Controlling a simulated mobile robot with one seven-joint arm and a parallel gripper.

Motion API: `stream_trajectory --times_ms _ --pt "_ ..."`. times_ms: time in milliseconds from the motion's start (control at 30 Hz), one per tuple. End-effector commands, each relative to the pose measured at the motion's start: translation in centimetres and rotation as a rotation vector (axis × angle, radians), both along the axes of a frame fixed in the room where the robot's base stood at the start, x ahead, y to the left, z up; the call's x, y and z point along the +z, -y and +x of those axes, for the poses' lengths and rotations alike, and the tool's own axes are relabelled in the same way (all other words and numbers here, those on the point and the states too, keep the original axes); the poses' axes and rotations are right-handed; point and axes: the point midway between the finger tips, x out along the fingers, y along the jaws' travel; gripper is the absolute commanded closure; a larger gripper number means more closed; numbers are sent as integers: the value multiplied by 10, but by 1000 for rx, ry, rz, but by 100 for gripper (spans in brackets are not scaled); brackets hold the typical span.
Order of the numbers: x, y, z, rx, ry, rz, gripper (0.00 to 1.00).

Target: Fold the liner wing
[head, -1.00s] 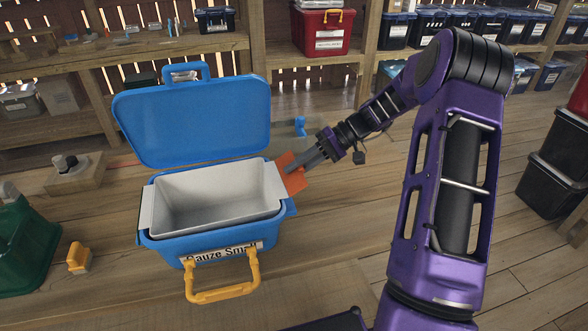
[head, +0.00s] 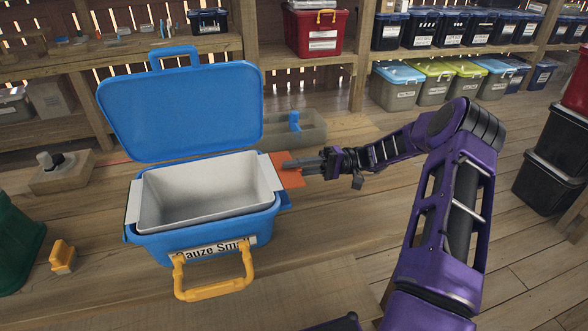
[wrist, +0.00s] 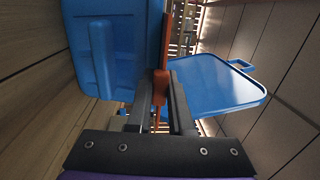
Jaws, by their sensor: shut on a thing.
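The blue bin (head: 200,239), labelled "Gauze Small", stands on the wooden bench with its blue lid (head: 180,108) open and tilted back. A pale liner (head: 205,205) sits inside and looks empty. An orange liner wing (head: 292,179) sticks outward from the bin's right rim, looking roughly flat. In the wrist view the wing (wrist: 166,42) shows as a thin orange strip beside the blue bin wall. My gripper (head: 290,165) reaches in from the right and is shut on the wing. Its fingers (wrist: 160,95) hide part of the wing.
A yellow handle (head: 215,287) hangs at the bin's front. A grey tray with a blue piece (head: 294,121) lies behind the wing. A wooden block with a knob (head: 62,168), a yellow clip (head: 62,257) and a green bin (head: 15,250) stand left. Front right bench is clear.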

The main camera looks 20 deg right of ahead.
Motion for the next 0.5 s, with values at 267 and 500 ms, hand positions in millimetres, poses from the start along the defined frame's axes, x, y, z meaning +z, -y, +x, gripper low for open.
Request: stream_trajectory --times_ms 267,500 --pt "0 0 0 0 0 12 100" --pt "0 0 0 0 0 11 72"
